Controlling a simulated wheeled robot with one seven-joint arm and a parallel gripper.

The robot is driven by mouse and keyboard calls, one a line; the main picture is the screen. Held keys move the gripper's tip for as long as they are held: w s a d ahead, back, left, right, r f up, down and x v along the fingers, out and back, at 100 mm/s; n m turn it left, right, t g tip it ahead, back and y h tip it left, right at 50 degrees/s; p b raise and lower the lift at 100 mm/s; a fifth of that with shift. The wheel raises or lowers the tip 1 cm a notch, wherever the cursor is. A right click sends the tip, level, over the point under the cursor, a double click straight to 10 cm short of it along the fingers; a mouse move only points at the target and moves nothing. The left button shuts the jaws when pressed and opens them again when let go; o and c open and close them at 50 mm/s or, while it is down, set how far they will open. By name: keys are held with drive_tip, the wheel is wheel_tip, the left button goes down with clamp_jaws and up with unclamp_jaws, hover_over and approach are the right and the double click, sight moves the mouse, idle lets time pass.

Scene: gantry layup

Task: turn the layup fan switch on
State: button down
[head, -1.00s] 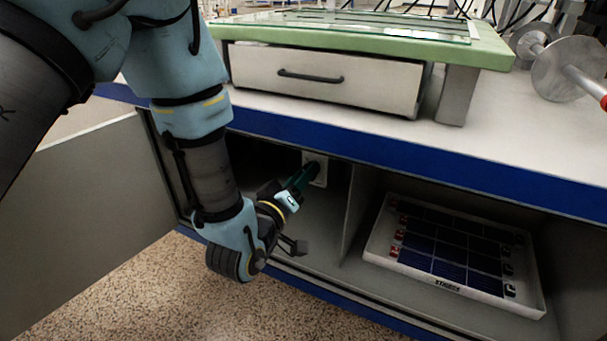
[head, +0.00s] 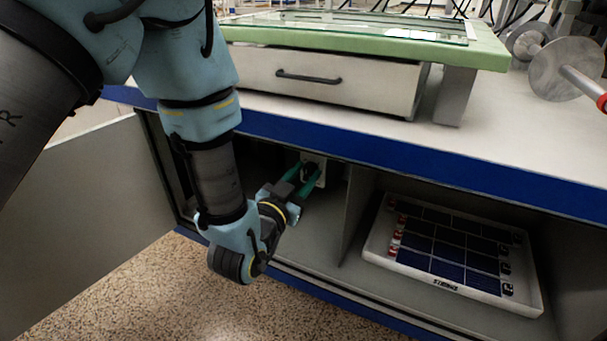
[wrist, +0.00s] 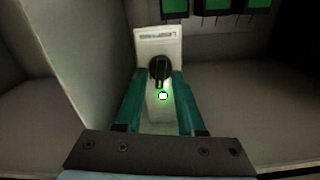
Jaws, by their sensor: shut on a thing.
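The layup fan switch is a pale plate (head: 320,158) with a black rotary knob (wrist: 159,67), on the back wall inside the open left compartment under the bench. In the wrist view the knob's pointer is toward the bottom of the picture. The fingers hide part of the plate.
A vertical divider (head: 357,215) separates this compartment from the right one, where a white tray (head: 375,246) of solar cells lies. The open door (head: 90,215) is at the left. The blue bench edge (head: 400,160) runs above my gripper. Green-faced units (wrist: 212,8) show beyond the switch.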

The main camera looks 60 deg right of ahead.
drive_tip(key=m, duration=0.6)
drive_tip(key=shift+s+f+m, duration=0.15)
drive_tip(key=shift+m, duration=0.25)
idle(0.4)
drive_tip(key=c, duration=0.9)
unclamp_jaws()
drive_tip(key=shift+a, duration=0.1)
drive_tip(key=a+p, duration=0.3)
drive_tip(key=a, duration=0.7)
drive_tip(key=shift+a, duration=0.4)
